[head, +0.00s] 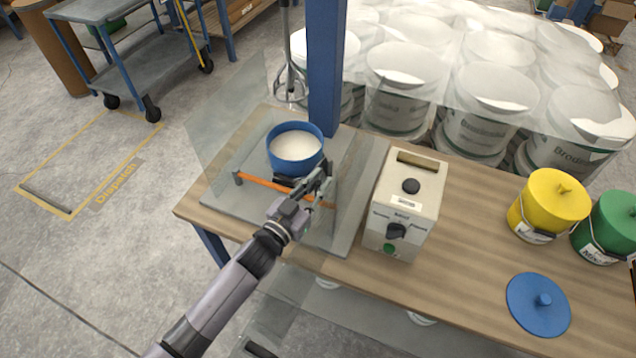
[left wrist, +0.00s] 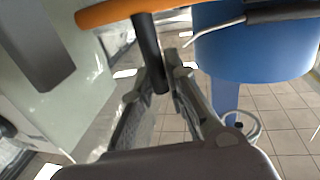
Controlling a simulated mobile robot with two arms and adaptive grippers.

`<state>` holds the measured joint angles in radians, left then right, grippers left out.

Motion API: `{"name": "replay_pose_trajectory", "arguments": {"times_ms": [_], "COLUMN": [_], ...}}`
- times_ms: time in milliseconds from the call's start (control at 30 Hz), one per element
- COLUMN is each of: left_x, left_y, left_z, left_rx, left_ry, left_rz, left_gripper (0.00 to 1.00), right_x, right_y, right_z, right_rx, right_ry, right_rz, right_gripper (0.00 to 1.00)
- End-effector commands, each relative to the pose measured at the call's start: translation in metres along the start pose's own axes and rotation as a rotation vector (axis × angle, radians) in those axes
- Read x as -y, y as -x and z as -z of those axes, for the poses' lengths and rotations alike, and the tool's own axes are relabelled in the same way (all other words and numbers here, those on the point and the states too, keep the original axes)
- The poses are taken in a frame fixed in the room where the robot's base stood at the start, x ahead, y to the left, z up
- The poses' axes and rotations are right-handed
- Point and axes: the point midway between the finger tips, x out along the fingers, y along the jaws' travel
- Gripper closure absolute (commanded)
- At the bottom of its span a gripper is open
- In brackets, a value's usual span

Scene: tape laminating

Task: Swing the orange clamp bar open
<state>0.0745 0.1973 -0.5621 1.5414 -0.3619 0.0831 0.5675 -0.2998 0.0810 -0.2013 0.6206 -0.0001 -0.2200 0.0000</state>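The orange clamp bar (head: 262,183) lies across the front of the blue pot (head: 297,160), which holds something white. The bar also shows in the left wrist view (left wrist: 112,12), with a dark handle (left wrist: 147,45) sticking out from it. My left gripper (head: 322,176) is at the bar's right part, just in front of the pot. In the left wrist view its fingers close in on both sides of the handle and look shut on it. The gripper hides part of the bar in the head view. My right gripper is not in view.
A blue post (head: 325,70) rises behind the pot. Yellow (head: 545,205) and green (head: 605,228) pails and a blue lid (head: 538,304) are farther right. Clear panels stand around the pot.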

Motion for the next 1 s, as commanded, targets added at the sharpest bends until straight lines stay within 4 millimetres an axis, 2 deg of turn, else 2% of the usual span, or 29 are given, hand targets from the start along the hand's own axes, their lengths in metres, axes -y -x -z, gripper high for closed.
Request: {"name": "replay_pose_trajectory", "arguments": {"times_ms": [167, 800, 1000], "left_x": [0.0, 0.0001, 0.001], "left_y": [0.0002, 0.0004, 0.0064], "left_z": [-0.0001, -0.0002, 0.0005], "left_rx": [0.0, 0.001, 0.003], "left_ry": [0.0, 0.0, -0.002], "left_rz": [0.0, 0.0, -0.02], "left_gripper": [1.0, 1.0, 1.0], "right_x": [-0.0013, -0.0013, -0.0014], "right_y": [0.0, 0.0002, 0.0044], "right_z": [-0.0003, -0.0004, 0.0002], "right_rx": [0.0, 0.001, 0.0], "right_ry": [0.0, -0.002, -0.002], "right_rz": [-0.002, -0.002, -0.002], "right_gripper": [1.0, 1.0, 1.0]}}
